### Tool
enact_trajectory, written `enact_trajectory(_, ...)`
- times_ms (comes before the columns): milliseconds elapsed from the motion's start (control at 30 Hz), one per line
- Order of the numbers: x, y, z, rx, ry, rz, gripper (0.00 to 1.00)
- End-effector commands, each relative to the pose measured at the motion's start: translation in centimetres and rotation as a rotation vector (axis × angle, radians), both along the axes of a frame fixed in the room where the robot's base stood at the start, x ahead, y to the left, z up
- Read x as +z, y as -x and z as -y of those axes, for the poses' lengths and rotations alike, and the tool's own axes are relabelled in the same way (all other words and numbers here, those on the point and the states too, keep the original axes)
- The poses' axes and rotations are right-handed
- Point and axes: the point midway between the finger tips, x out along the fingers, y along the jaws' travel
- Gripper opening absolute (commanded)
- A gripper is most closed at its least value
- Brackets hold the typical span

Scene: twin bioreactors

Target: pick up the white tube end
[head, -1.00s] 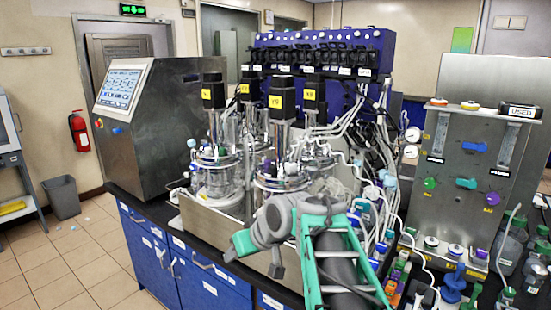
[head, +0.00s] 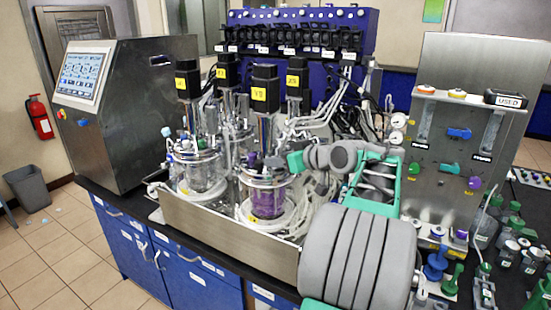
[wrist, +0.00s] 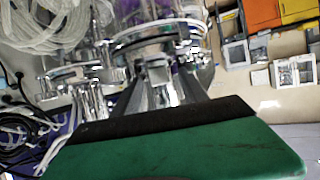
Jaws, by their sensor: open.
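I cannot single out the white tube end in either view. White tubing (head: 318,122) runs between the vessels and the pump rack in the head view. Coiled pale tubing also shows at the upper left of the wrist view (wrist: 45,25). My gripper (head: 293,163) is open, beside the front right glass vessel (head: 266,196), which holds purple liquid. My arm hides what lies behind and below it. In the wrist view a green part of my gripper with a dark edge (wrist: 180,150) fills the bottom. I see nothing held.
A steel tray (head: 225,238) surrounds the glass vessels. Black motors with yellow labels (head: 265,88) rise above them. The blue pump rack (head: 300,25) stands behind. A steel gas panel (head: 440,150) stands on the right, bottles in front. Floor (head: 50,250) at the left is mostly clear.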

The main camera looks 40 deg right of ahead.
Motion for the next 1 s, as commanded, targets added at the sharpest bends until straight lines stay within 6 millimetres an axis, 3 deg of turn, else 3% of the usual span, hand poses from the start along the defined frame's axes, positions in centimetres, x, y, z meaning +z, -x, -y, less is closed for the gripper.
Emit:
enact_trajectory(200, -0.12, -0.18, -0.06, 0.000, 0.001, 0.000, 0.50)
enact_trajectory(800, -0.10, -0.22, -0.16, 0.003, 0.001, -0.001, 0.01)
enact_trajectory(1000, -0.09, -0.21, -0.17, 0.003, 0.001, 0.000, 0.00)
